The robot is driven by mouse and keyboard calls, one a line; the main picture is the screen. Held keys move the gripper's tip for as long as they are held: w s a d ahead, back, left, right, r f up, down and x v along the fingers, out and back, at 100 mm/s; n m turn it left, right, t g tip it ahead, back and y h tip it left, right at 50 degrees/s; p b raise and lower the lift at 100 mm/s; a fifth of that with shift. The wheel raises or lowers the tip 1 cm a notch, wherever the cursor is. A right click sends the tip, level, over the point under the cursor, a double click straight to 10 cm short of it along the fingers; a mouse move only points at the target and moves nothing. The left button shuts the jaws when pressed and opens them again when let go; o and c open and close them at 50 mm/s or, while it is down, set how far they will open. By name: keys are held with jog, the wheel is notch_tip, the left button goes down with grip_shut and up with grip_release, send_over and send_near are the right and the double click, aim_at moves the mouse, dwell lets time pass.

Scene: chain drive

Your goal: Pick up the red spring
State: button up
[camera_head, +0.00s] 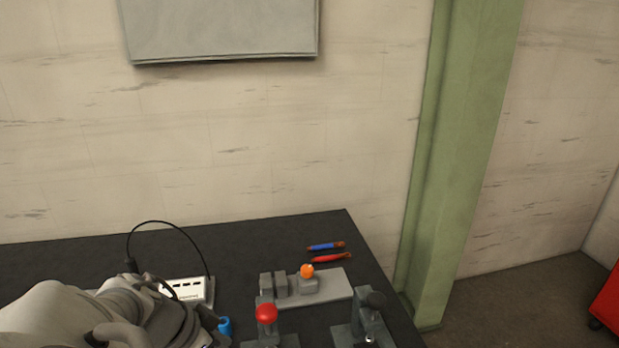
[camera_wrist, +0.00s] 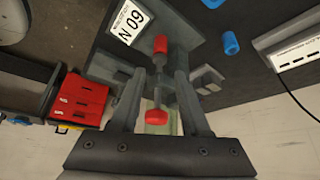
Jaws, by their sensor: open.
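In the wrist view, a short red cylinder (camera_wrist: 160,45), which looks like the red spring, is by a grey fixture plate with a white number label (camera_wrist: 128,22). My gripper (camera_wrist: 158,73) is open and empty. The cylinder appears just beyond the fingertips, roughly between them; I cannot tell the exact distance. A red knob (camera_wrist: 156,117) on a metal stem shows between the fingers. The knob also shows in the head view (camera_head: 266,313), on a grey fixture. I cannot make out the red cylinder or my gripper in the head view.
A blue cylinder (camera_wrist: 231,42) lies on the dark bench (camera_head: 235,250). Red (camera_head: 331,257) and blue (camera_head: 326,246) pens lie behind. A white box (camera_head: 190,290) has a black cable.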

jog(key=b+x, duration=0.1)
jog(key=x, duration=1.5)
jog(key=shift+w+f, duration=0.15)
jog(key=shift+f, duration=0.15)
grip_shut()
